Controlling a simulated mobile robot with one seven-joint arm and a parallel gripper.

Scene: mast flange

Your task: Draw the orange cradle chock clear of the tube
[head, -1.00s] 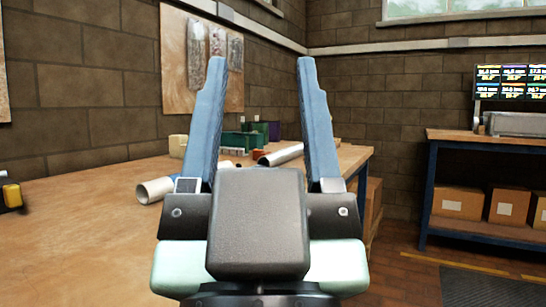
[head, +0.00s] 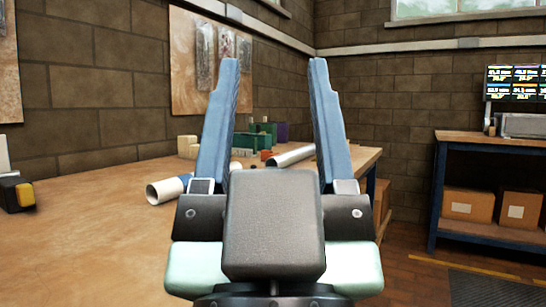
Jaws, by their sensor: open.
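My gripper (head: 270,75) stands upright in the foreground, its two blue fingers wide apart with nothing between them. A pale tube with an open near end (head: 165,190) lies on the table behind the left finger. A grey tubular length (head: 291,155) shows between the fingers, farther back; I cannot tell whether it is the same tube, as my gripper hides what lies between. A small red-orange piece (head: 265,155) shows at the left end of the grey length. It is too small and partly covered to tell whether it is the cradle chock. My gripper appears nearer than all of these.
The wooden table (head: 90,245) is mostly bare at the front left. Green and pale blocks (head: 188,146) stand at its back. A black and yellow item (head: 15,193) sits at the left edge. A blue-framed bench (head: 438,200) with cardboard boxes (head: 468,205) stands right.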

